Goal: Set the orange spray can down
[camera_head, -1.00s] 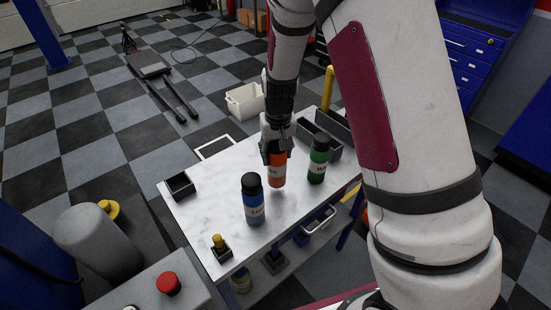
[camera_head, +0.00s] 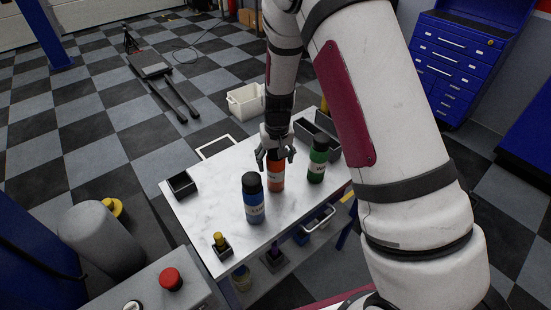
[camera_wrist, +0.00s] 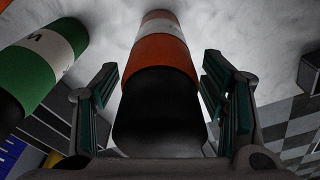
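The orange spray can (camera_head: 276,181) stands upright on the white tabletop (camera_head: 205,205), between a blue can and a green can. My gripper (camera_head: 275,158) is around its dark top from above. In the wrist view the can (camera_wrist: 161,50) shows its orange and white body and black cap. The gripper's fingers (camera_wrist: 160,100) are spread on either side of it, with a visible gap at each side. The can's base appears to rest on the table.
The blue can (camera_head: 254,200) is close at the front left, and the green can (camera_head: 317,162) close at the right. Dark bins (camera_head: 307,130) stand behind. A small black box (camera_head: 181,186) and a yellow-topped item (camera_head: 219,241) sit at the table's left. The left middle is clear.

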